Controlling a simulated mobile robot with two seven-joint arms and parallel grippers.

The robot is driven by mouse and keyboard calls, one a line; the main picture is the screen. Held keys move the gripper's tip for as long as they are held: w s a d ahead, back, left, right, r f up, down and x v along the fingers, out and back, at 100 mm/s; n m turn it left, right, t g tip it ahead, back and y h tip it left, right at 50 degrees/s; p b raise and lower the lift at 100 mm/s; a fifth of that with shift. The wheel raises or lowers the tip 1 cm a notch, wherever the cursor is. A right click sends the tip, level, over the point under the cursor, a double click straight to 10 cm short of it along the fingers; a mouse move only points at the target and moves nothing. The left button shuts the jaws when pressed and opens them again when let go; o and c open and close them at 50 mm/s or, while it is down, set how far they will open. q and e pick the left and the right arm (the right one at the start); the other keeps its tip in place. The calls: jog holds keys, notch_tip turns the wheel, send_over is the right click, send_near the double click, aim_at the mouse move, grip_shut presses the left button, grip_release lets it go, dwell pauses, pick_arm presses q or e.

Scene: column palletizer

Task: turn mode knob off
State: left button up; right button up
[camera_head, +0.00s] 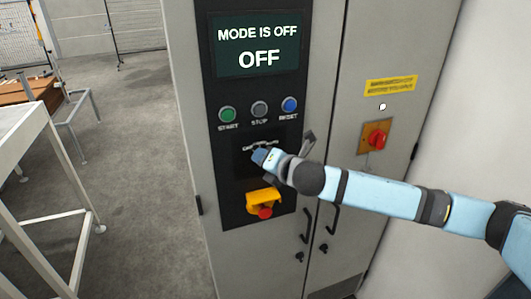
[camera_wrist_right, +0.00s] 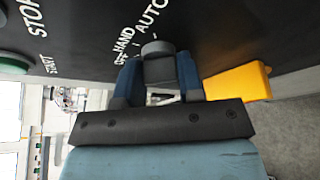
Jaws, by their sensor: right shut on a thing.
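The mode knob (camera_wrist_right: 158,48) is a grey knob on the black panel, seen in the right wrist view with the labels OFF, HAND and AUTO beside it. My right gripper (camera_wrist_right: 159,75) is shut on the knob, one blue finger on each side. In the head view my right gripper (camera_head: 262,155) reaches the panel from the right and hides the knob. The screen (camera_head: 257,45) above reads "MODE IS OFF" and "OFF". My left gripper is not in view.
Green (camera_head: 227,115), grey (camera_head: 259,109) and blue (camera_head: 290,105) buttons sit above the knob. A yellow-housed red stop button (camera_head: 264,206) is just below. A red switch (camera_head: 377,138) is on the right door. A pale table frame (camera_head: 22,140) stands left; floor between is clear.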

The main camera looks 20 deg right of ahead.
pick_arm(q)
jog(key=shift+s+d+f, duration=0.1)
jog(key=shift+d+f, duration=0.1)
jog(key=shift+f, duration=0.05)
pick_arm(e)
jog(key=shift+n+h, duration=0.3)
jog(key=shift+n, duration=0.1)
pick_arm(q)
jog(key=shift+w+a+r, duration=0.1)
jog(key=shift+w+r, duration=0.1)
pick_arm(e)
jog(key=o, duration=0.9)
